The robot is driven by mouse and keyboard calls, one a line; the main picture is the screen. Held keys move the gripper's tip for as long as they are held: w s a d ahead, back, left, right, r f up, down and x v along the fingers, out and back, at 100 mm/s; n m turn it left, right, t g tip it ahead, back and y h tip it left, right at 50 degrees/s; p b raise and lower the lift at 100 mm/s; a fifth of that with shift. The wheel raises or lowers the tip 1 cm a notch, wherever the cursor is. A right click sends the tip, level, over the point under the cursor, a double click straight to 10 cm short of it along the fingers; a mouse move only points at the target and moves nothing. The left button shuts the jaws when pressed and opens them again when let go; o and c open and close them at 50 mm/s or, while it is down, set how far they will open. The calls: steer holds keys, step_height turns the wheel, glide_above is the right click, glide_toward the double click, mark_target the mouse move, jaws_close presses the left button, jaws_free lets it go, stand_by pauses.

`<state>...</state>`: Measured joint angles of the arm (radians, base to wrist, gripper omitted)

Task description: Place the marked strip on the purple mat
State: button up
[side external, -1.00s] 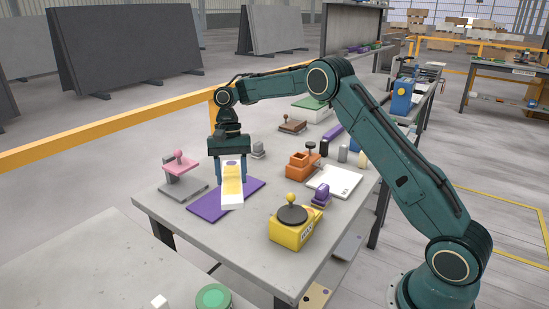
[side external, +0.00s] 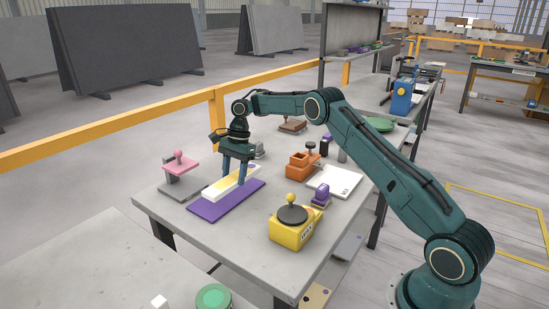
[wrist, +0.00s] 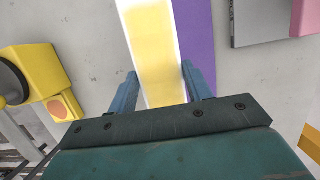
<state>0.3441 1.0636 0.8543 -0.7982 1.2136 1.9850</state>
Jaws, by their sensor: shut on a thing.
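The strip (side external: 214,191) is a long white bar with a yellow band along its top; it also shows in the wrist view (wrist: 152,30). My gripper (side external: 234,179) is shut on it, with one blue finger on each long side, as the wrist view (wrist: 161,70) shows. The purple mat (side external: 224,209) lies flat on the table. The strip runs roughly parallel to it along its far long side. In the wrist view the mat (wrist: 198,45) shows only to the right of the strip. I cannot tell whether the strip touches it.
A pink-topped stamp stand (side external: 181,170) stands close left of the mat. A yellow box with a dark round top (side external: 292,228) stands to the right. An orange holder (side external: 301,166), a white pad (side external: 335,180) and a purple-topped stamp (side external: 320,196) are farther right.

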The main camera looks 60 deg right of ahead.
mark_target(236, 196)
steer(key=shift+f, duration=2.45)
steer(key=shift+f, duration=0.1)
steer(key=o, duration=1.3)
steer(key=shift+v, duration=2.8)
